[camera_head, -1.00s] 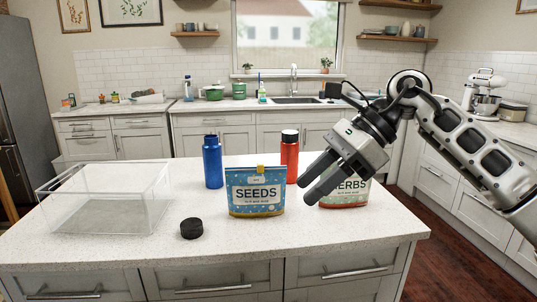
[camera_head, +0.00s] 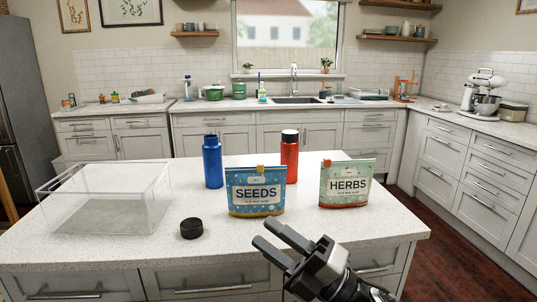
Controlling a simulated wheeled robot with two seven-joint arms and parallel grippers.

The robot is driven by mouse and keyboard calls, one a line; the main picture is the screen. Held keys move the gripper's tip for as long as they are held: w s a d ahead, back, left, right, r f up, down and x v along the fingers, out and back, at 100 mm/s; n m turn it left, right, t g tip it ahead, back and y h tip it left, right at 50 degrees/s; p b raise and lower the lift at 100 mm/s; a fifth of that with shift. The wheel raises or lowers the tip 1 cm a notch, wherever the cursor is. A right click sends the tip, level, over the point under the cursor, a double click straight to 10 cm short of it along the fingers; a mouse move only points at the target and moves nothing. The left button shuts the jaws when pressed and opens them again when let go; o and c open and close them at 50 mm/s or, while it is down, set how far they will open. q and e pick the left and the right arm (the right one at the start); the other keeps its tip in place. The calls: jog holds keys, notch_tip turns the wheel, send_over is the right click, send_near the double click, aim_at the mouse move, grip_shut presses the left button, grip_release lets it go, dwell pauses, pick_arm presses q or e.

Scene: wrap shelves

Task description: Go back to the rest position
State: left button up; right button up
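My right gripper (camera_head: 276,239) is at the bottom of the view, over the front edge of the island counter. Its two fingers point up and left and are apart, with nothing between them. It is clear of the blue SEEDS bag (camera_head: 255,191), which stands upright in front of it. The green HERBS bag (camera_head: 346,184) stands upright to the right, with a red clip on its top edge. My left gripper is not in view.
A blue bottle (camera_head: 212,162) without a cap and a red bottle (camera_head: 289,157) with a black cap stand behind the bags. A black lid (camera_head: 191,229) lies near the front. A clear open box (camera_head: 160,190) stands at the left of the white island counter (camera_head: 90,250).

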jog(key=d+f+m+t+h, duration=0.5)
jog(key=f+m+t+h, duration=0.4)
jog(key=m, duration=0.6)
jog(key=s+d+f+m+g+h, duration=0.4)
jog(key=s+f+m, duration=0.3)
jog(key=s+f, duration=0.2)
jog(key=s+d+f+m+g+h, duration=0.4)
jog(key=s+f+m, duration=0.3)
jog(key=f, duration=0.7)
jog(key=shift+s+d+m+g+h, duration=0.35)
jog(key=shift+s+h, duration=0.25)
jog(key=shift+s, duration=0.3)
